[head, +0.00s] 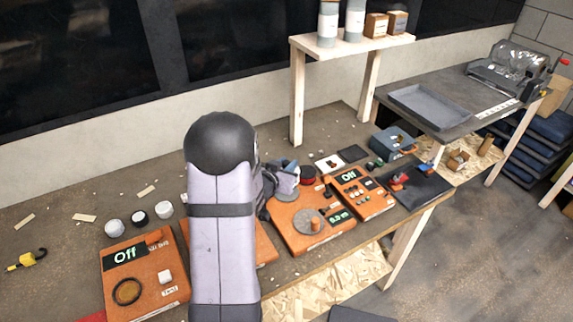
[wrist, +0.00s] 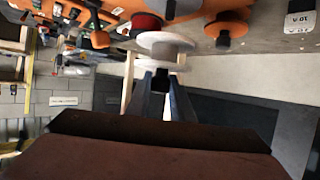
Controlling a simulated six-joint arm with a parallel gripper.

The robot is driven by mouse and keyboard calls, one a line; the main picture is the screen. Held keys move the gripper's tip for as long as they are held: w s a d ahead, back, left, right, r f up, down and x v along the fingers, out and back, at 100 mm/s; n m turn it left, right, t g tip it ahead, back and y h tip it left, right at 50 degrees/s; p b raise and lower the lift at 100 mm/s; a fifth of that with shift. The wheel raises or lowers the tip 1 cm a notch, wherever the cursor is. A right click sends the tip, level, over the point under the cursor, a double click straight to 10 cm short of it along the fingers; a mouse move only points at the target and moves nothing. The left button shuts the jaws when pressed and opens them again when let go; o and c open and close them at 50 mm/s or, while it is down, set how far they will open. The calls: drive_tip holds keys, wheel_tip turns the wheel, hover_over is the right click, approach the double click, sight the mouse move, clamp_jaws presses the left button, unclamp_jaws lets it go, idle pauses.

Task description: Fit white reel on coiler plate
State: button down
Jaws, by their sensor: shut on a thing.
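The white reel (wrist: 165,42) is between the two fingertips of my gripper (wrist: 163,82), which is shut on it. In the head view the pale reel (head: 288,181) shows just right of my arm, over the back left of an orange plate (head: 290,241), apparently the coiler plate. My gripper (head: 272,184) is partly hidden behind my arm there. The plate has a grey disc (head: 306,221), an orange knob and a small green display. I cannot tell whether the reel touches the plate.
A red and black spool (head: 307,173) stands close beside the reel. An orange box reading "Off" (head: 364,205) is to the right, and another (head: 142,285) at the left. A wooden shelf (head: 340,46) rises behind.

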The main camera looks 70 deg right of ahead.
drive_tip(key=shift+f, duration=0.15)
drive_tip(key=shift+f+b, duration=2.2)
drive_tip(key=shift+f, duration=0.35)
drive_tip(key=shift+f, duration=0.15)
drive_tip(key=c, duration=1.5)
unclamp_jaws()
drive_tip(key=shift+b+v, duration=0.65)
drive_tip(key=shift+v, duration=3)
